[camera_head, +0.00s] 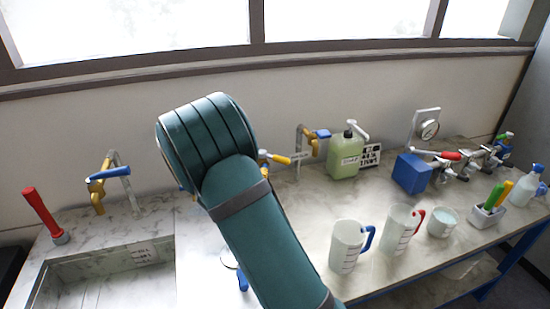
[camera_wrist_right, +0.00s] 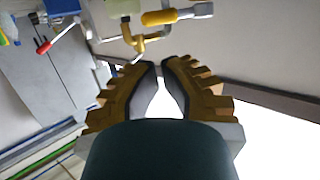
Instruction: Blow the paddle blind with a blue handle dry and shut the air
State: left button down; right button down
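The paddle blind's blue handle (camera_head: 243,280) shows beside my teal right arm, below a pale round part (camera_head: 229,258) on the light surface right of the basin; my arm hides some of it. Yellow levers (camera_head: 277,158) on a wall fitting show just right of my arm; one yellow-handled fitting (camera_wrist_right: 172,17) appears beyond the fingertips in the right wrist view. My right gripper (camera_wrist_right: 159,64) has its fingertips close together, with no held thing visible; whether they touch is unclear. In the head view my arm hides this gripper. My left gripper is out of view.
A basin (camera_head: 165,258) lies at left, with a blue-levered tap (camera_head: 100,185) and a red-handled fitting (camera_head: 45,214). A green bottle (camera_head: 345,157), two jugs (camera_head: 346,245) (camera_head: 398,230), a beaker (camera_head: 442,222) and a blue box (camera_head: 412,173) stand on the bench. Bench space before the bottle is clear.

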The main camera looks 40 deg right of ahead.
send_near(282, 159)
jog(key=x, duration=0.8)
dwell(0.5)
